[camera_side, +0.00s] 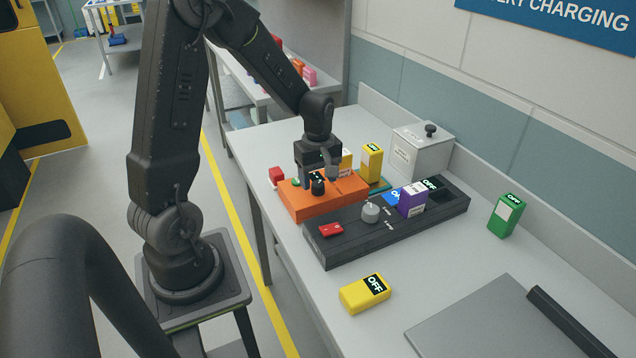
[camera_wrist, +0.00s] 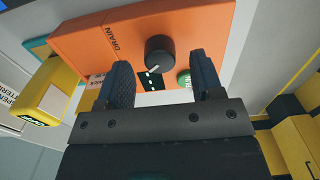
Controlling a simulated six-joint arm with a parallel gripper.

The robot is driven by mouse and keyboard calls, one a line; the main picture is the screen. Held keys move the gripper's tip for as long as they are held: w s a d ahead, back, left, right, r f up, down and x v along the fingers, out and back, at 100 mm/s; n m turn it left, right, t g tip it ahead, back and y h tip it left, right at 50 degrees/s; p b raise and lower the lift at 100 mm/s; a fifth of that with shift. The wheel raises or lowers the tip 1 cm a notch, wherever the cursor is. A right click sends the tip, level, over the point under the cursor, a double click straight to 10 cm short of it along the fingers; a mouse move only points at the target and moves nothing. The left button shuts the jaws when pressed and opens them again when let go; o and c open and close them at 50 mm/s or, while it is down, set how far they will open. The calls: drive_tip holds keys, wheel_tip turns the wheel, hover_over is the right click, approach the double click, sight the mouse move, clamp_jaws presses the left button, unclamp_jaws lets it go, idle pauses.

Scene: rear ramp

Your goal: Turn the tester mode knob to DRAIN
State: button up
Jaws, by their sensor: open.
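The orange tester (camera_side: 308,203) sits on the bench at the left end of the black charger strip. Its black mode knob (camera_wrist: 160,51) has a white pointer line and shows in the wrist view just beyond my gripper's fingertips. The word DRAIN (camera_wrist: 112,38) is printed on the orange face to the left of the knob. In the wrist view the knob's pointer is aimed down toward a small dark display, not at DRAIN. My gripper (camera_wrist: 160,78) is open and empty, its two fingers apart on either side below the knob. In the side view my gripper (camera_side: 319,180) hangs over the tester.
The black charger strip (camera_side: 340,248) holds a grey dial (camera_side: 371,212), a red switch (camera_side: 331,230) and a purple battery (camera_side: 411,200).

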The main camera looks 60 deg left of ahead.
drive_tip(key=shift+f, duration=1.05)
drive_tip(key=c, duration=0.9)
